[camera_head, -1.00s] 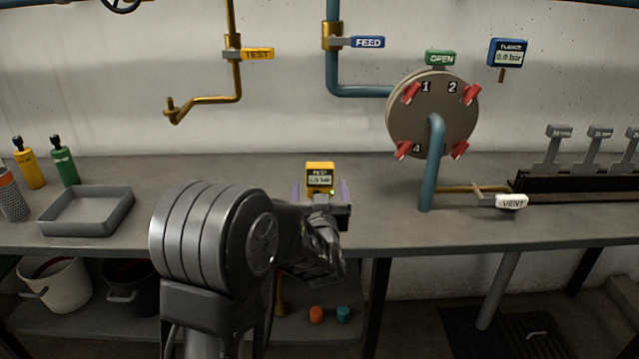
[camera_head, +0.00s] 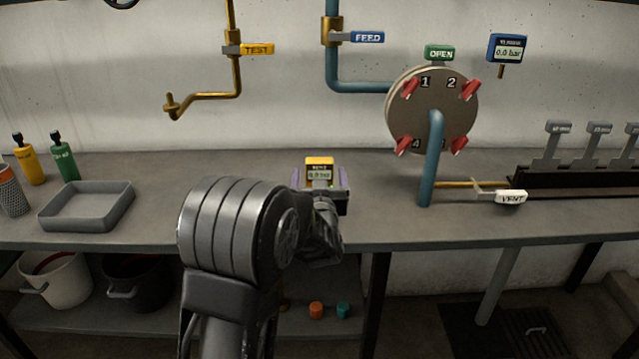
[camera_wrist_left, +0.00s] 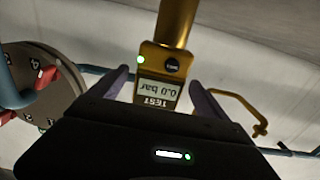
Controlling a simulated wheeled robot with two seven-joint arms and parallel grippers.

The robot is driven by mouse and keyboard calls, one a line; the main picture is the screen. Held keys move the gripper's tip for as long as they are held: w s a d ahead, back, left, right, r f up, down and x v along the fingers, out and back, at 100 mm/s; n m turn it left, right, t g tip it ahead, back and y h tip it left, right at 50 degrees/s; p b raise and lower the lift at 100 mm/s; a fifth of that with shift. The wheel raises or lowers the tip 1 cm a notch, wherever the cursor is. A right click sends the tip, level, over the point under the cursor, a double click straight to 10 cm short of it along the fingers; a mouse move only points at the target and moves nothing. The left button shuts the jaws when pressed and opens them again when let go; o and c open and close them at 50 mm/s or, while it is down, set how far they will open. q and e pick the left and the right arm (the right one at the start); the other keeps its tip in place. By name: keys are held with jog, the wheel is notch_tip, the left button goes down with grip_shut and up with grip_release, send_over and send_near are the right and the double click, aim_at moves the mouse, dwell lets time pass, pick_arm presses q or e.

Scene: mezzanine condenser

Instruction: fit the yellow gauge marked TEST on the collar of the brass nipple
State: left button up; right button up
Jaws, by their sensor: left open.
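The yellow gauge (camera_head: 319,171) marked TEST stands upright over the bench, its display facing me. In the left wrist view it appears upside down (camera_wrist_left: 158,85), with a thick brass stem (camera_wrist_left: 176,22) running off the top edge. What supports the stem is hidden. My left gripper (camera_head: 320,178) is open, with one purple finger on each side of the gauge and a visible gap in the left wrist view (camera_wrist_left: 160,92). The brass pipe (camera_head: 210,97) under the TEST valve ends at the left in a short nipple (camera_head: 171,105). Its collar is too small to make out. My right gripper is not in view.
A grey tray (camera_head: 88,206) and bottles (camera_head: 65,160) stand on the bench at left. The round plate with red clamps (camera_head: 432,108) and its blue pipe (camera_head: 432,165) are right of the gripper. The bench between tray and gripper is clear.

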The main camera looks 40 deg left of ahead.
pick_arm(q)
jog(key=x, duration=0.4)
jog(key=shift+w+a, duration=0.2)
jog(key=shift+w, duration=0.05)
jog(key=shift+c, duration=0.5)
jog(key=c, duration=1.7)
notch_tip(320, 180, up, 10)
jog(key=p, duration=0.2)
jog(key=shift+d, duration=0.1)
